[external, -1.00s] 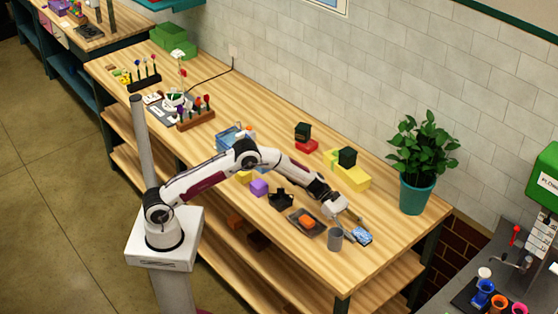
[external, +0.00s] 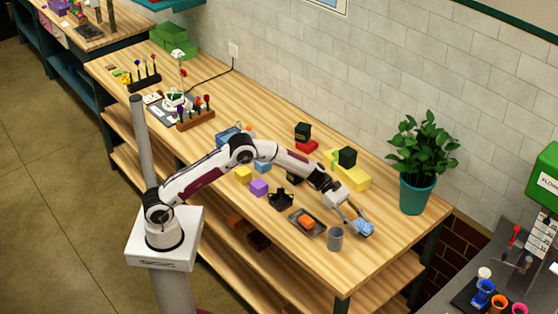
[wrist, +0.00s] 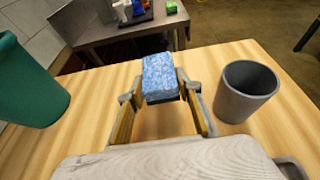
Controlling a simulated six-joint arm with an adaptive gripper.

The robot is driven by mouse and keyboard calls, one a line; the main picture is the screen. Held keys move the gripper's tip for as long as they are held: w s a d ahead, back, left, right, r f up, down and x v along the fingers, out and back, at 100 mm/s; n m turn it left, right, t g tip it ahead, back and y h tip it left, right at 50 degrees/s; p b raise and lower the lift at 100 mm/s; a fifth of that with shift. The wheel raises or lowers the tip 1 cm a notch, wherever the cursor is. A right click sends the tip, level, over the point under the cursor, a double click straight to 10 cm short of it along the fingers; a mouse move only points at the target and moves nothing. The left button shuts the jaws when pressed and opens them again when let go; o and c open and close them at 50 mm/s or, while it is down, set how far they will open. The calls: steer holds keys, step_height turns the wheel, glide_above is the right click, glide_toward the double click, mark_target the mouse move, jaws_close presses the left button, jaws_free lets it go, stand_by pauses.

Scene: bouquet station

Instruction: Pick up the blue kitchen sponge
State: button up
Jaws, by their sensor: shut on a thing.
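The blue kitchen sponge (external: 365,228) is a mottled light-blue block near the right end of the wooden table in the external view. In the wrist view the sponge (wrist: 160,78) sits between the two fingers of my gripper (wrist: 160,88), with its far end beyond the fingertips. My gripper (external: 357,227) is shut on it. I cannot tell whether the sponge is clear of the tabletop.
A grey cup (external: 335,238) stands close to the gripper, on its right in the wrist view. A dark tray (external: 297,222) with an orange block (external: 307,222) lies nearby. A potted plant (external: 415,190) stands behind.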

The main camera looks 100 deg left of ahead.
mark_target(359, 221)
steer(key=shift+r, duration=2.5)
